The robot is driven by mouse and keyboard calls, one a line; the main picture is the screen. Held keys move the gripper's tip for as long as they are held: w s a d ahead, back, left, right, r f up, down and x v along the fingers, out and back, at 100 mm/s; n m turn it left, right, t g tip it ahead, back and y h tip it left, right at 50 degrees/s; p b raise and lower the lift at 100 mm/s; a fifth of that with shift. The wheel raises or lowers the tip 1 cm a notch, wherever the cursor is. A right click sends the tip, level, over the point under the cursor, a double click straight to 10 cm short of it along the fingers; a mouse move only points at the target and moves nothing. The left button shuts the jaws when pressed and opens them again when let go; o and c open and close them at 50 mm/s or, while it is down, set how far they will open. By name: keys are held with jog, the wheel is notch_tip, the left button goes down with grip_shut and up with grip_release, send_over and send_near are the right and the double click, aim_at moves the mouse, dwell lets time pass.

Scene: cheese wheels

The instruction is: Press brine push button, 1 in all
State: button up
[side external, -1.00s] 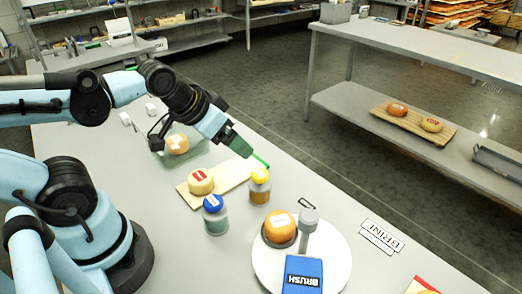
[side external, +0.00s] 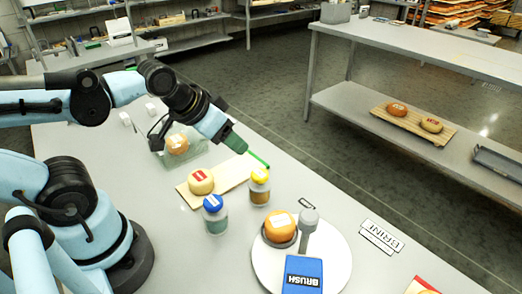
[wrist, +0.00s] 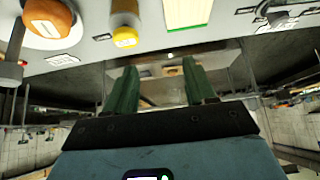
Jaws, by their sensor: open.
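A small white sign lettered "BRIN…" (side external: 381,237) lies on the right part of the table, upside down in the side view. I cannot make out a push button for certain in either view. My gripper (side external: 262,163) hangs above the table, its green fingers over the area just behind the yellow-capped jar (side external: 260,187). In the wrist view my gripper (wrist: 160,62) has its two green fingers apart with nothing between them. The yellow-capped jar (wrist: 125,38) shows at the upper left there.
A blue-capped jar (side external: 215,214), a cheese wheel on a board (side external: 200,182) and an orange cheese (side external: 280,227) on a white round plate (side external: 335,262) stand nearby. A blue "BRUSH" block (side external: 302,276) and a grey-headed post (side external: 308,222) are at that plate.

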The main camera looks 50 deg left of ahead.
grip_shut()
dwell(1.4)
